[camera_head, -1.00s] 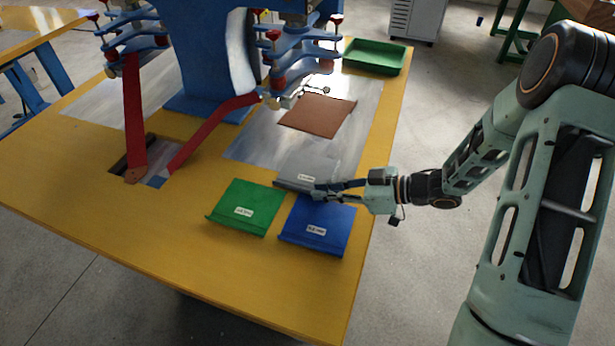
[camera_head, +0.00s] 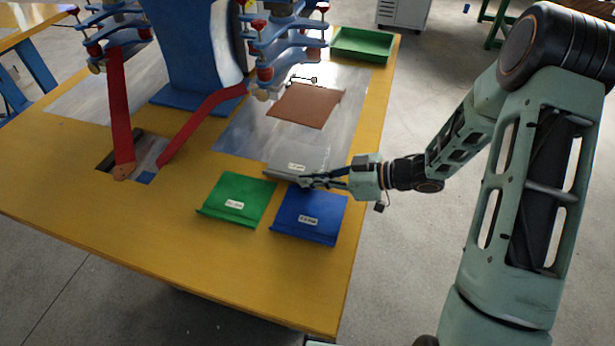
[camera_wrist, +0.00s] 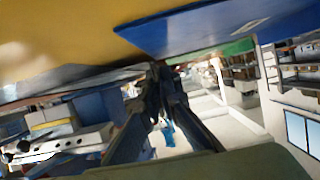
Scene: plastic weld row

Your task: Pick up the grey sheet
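The grey sheet (camera_head: 306,157) lies on the yellow table behind the blue sheet, with a white label and a raised front lip. My gripper (camera_head: 304,182) comes in from the right, low over the table, with its fingertips at this lip. Its two fingers are close together and look shut on the lip, which is partly hidden behind them. In the wrist view the fingertips (camera_wrist: 159,68) nearly meet, and a grey edge (camera_wrist: 105,80) runs up to them from the left.
A blue sheet (camera_head: 310,208) lies just in front of my gripper and a green sheet (camera_head: 238,193) to its left. A brown sheet (camera_head: 305,105) lies on the metal plate behind. A green tray (camera_head: 362,46) stands at the back. A clamp machine (camera_head: 200,50) stands at the left.

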